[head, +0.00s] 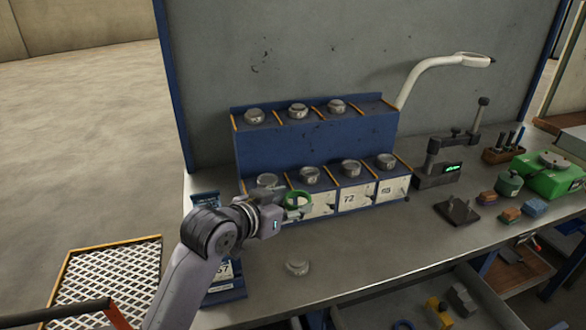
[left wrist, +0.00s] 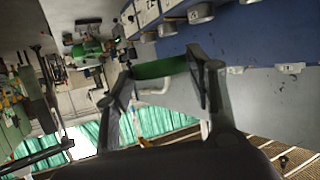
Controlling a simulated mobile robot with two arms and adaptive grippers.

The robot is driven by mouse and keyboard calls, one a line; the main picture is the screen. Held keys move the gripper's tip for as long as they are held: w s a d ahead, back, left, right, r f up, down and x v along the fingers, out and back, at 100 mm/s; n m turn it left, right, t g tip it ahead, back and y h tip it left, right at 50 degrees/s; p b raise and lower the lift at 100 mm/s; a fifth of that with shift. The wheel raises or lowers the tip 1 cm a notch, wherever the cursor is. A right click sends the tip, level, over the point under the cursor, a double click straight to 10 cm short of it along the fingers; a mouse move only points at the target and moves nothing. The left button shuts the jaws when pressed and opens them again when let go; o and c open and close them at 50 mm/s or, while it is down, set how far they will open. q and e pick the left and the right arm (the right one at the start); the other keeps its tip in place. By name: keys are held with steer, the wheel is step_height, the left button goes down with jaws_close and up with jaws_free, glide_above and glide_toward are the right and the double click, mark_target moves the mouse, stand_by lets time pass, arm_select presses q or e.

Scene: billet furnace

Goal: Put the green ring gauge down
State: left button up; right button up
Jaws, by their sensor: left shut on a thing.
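The green ring gauge (head: 298,199) is held by my left gripper (head: 284,207) in front of the lower tier of the blue stepped rack (head: 315,147). In the left wrist view the green ring gauge (left wrist: 160,69) sits as a green band between the two fingers of my left gripper (left wrist: 163,73). It looks raised above the bench, with its round opening facing the head camera. Whether it touches the rack front I cannot tell. My right gripper is not in view.
Several grey steel pieces stand on the rack's tiers, with white number cards below. A measuring stand (head: 437,170), a green device (head: 549,172) and a lamp (head: 430,72) are to the right. The bench front centre is mostly clear.

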arm_select(q)
steer(key=s+a+r+n+t+y, duration=0.1)
steer(key=s+a+r+n+y, duration=0.2)
steer(key=a, duration=0.5)
steer(key=shift+s+r+t, duration=0.15)
steer(key=shift+r+t, duration=0.15)
steer(key=shift+r, duration=0.15)
steer(key=s+a+n+y, duration=0.1)
steer(key=s+a, duration=0.1)
steer(key=a, duration=0.1)
steer(key=s+a+r+n+y, duration=0.1)
steer(key=a+y, duration=0.1)
steer(key=a, duration=0.1)
steer(key=s+a+r+n+y, duration=0.1)
steer(key=s+a, duration=0.1)
steer(key=a, duration=0.1)
steer(key=shift+s+a+r+n+t, duration=0.2)
steer(key=shift+s+n+t, duration=0.15)
steer(key=shift+n+t, duration=0.05)
